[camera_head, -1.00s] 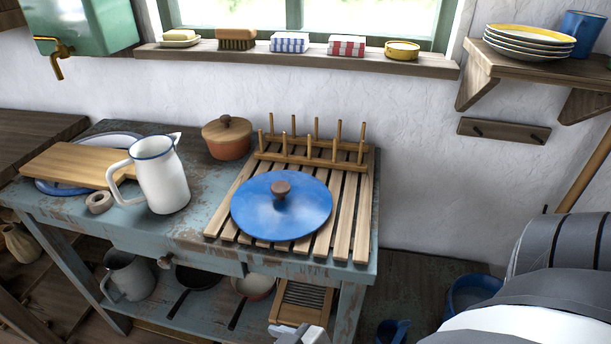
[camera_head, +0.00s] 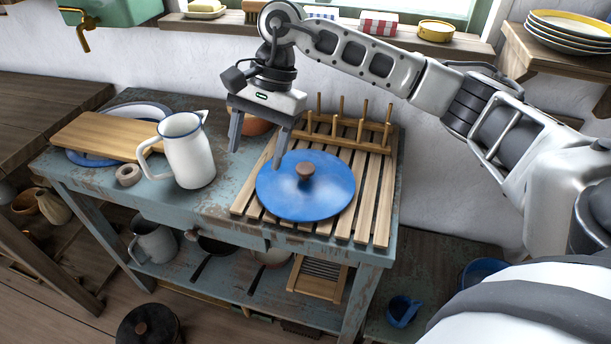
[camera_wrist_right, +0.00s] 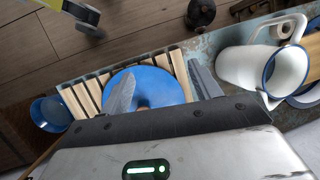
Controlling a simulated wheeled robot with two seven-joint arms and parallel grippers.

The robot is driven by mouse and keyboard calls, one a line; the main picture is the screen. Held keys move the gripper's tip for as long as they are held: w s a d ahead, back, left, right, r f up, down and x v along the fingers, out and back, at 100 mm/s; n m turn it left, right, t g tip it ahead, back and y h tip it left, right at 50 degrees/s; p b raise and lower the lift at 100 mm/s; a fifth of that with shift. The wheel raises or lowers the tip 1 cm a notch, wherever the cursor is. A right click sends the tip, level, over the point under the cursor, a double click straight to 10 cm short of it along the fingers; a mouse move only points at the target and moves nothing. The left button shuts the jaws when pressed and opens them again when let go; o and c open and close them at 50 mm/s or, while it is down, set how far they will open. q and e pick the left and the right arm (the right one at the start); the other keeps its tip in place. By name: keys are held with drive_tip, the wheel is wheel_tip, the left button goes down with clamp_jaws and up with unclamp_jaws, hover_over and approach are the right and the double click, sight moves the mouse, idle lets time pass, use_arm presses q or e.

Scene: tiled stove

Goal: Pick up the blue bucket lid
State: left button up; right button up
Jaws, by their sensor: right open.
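The blue bucket lid (camera_head: 325,196) is a round blue disc with a brown wooden knob (camera_head: 305,170) at its centre. It lies on the slatted wooden rack (camera_head: 381,215) on the worn blue table. My left gripper is not in view.
A white enamel pitcher (camera_head: 188,160) stands left of the rack. An orange lidded pot (camera_head: 257,127) is partly hidden behind my right gripper. Upright pegs (camera_head: 361,125) line the rack's back. A cutting board (camera_head: 100,135) lies at the left. The windowsill (camera_head: 215,25) is behind.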

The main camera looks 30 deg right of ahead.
drive_tip(key=w+d+r+h, duration=0.2)
drive_tip(key=d+r+h, duration=0.25)
drive_tip(key=d, duration=0.55)
drive_tip(key=p, duration=0.1)
hover_over(305, 167)
drive_tip(key=shift+n+t, duration=0.3)
drive_tip(key=shift+t, duration=0.1)
wheel_tip(305, 167, down, 8)
drive_tip(key=shift+a+f, duration=0.15)
drive_tip(key=shift+f, duration=0.05)
drive_tip(key=shift+f+p, duration=0.9)
drive_tip(key=shift+f, duration=2.35)
clamp_jaws()
